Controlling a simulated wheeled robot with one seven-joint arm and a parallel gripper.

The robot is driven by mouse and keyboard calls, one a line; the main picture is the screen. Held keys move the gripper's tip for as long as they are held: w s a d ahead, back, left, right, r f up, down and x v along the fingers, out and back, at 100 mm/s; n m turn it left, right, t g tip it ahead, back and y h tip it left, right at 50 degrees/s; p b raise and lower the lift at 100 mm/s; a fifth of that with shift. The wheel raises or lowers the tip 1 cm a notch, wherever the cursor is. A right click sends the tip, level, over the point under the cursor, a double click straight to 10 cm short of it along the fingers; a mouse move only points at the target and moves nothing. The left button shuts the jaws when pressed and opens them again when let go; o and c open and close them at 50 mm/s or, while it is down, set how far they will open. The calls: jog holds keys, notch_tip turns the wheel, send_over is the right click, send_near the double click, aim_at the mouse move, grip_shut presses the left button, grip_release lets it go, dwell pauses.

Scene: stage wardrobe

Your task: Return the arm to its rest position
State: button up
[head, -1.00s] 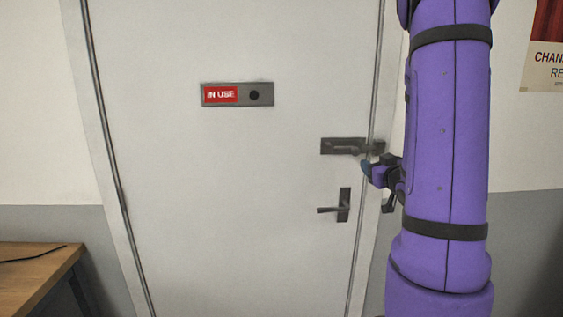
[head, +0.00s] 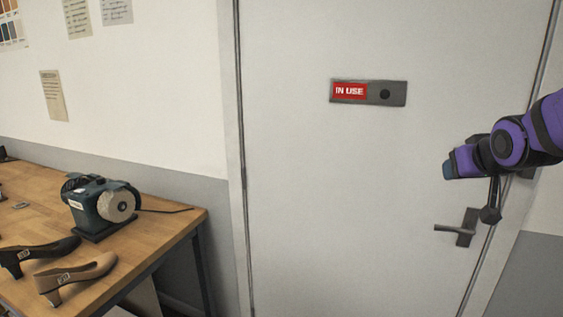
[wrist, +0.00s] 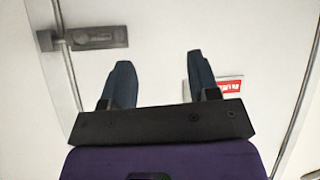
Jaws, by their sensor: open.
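My gripper (head: 449,168) is at the right in the head view, in front of the door, with its blue tip pointing left. My purple arm reaches in from the right edge. In the wrist view my gripper (wrist: 162,80) shows two blue-grey fingers spread apart with nothing between them. The white door (head: 330,200) is shut behind it. The grey latch (wrist: 97,37) is at the upper left of the wrist view, apart from the fingers. In the head view the arm hides most of the latch.
A red "IN USE" sign (head: 368,92) is on the door. A lever handle (head: 458,228) is below my gripper. At the left a wooden workbench (head: 150,238) holds a bench grinder (head: 98,203), a tan shoe (head: 76,275) and a dark shoe (head: 38,254). Space before the door's middle is clear.

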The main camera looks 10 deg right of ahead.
jog(key=s+a+r+n+g+y, duration=0.1)
jog(key=s+a+g+y, duration=0.3)
jog(key=s+a, duration=1.1)
jog(key=shift+a+r+n+g, duration=0.25)
jog(key=shift+a+n+g, duration=0.25)
jog(key=shift+a+n, duration=0.25)
